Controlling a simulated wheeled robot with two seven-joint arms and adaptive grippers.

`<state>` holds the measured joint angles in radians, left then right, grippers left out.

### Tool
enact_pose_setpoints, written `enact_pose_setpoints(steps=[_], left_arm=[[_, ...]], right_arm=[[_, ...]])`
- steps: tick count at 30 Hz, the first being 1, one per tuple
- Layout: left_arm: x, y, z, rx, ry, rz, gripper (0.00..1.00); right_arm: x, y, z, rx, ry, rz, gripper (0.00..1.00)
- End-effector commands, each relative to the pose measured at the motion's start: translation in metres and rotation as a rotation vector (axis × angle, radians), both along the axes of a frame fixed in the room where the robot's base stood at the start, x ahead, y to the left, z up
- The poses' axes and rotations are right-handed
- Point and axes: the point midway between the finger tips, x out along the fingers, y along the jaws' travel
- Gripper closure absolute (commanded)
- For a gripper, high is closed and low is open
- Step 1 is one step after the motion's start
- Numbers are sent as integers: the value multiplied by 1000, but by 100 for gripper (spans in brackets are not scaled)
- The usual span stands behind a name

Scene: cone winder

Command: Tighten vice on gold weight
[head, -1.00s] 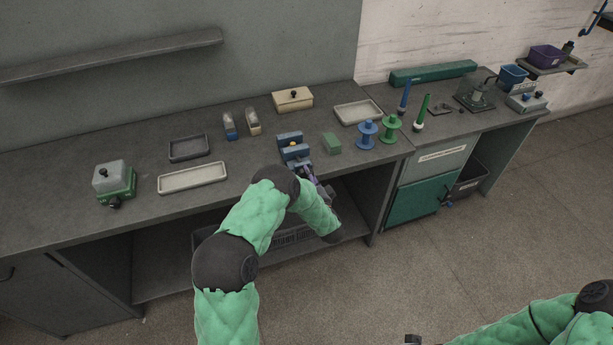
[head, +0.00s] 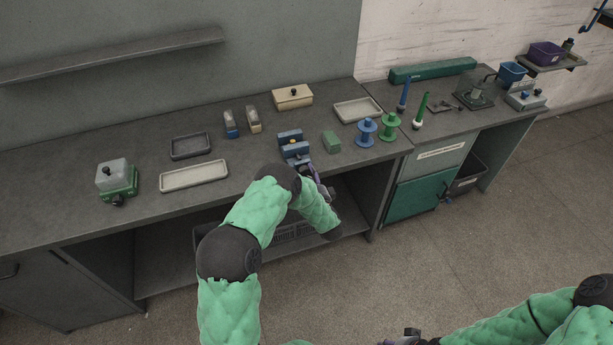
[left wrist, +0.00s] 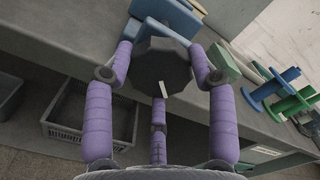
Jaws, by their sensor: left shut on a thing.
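The blue vice (head: 296,154) stands at the front edge of the bench, and its blue jaws also show at the top of the left wrist view (left wrist: 172,14). A small gold spot, which looks like the gold weight (head: 292,143), shows between the jaws; most of it is hidden. My left gripper (left wrist: 163,68) is shut on the dark faceted knob (left wrist: 160,66) at the front of the vice, its purple fingers around the rim. A pale mark shows on the knob. My right gripper (head: 406,338) is only partly in view at the bottom edge, away from the bench.
A green block (head: 331,142) stands just right of the vice. Blue (head: 366,132) and green (head: 390,127) spools are further right. A cream tray (head: 194,176) lies to the left. A grey crate (left wrist: 88,112) sits on the shelf below.

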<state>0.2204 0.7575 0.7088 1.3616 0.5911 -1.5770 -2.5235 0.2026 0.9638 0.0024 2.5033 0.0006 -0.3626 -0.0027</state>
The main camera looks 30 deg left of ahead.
Motion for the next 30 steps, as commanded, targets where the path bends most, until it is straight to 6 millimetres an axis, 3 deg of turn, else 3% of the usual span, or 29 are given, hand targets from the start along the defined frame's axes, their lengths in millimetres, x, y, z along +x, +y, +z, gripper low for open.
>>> enact_pose_setpoints(steps=[8,9,12,23,30], left_arm=[[4,-2,3,1,-7,-10,76],[4,-2,3,1,-7,-10,41],[4,-2,3,1,-7,-9,20],[0,-3,0,-1,-1,-6,20],[-19,-26,0,-2,0,-8,20]], right_arm=[[0,0,0,0,0,0,53],[0,0,0,0,0,0,53],[0,0,0,0,0,0,53],[0,0,0,0,0,0,53],[0,0,0,0,0,0,53]])
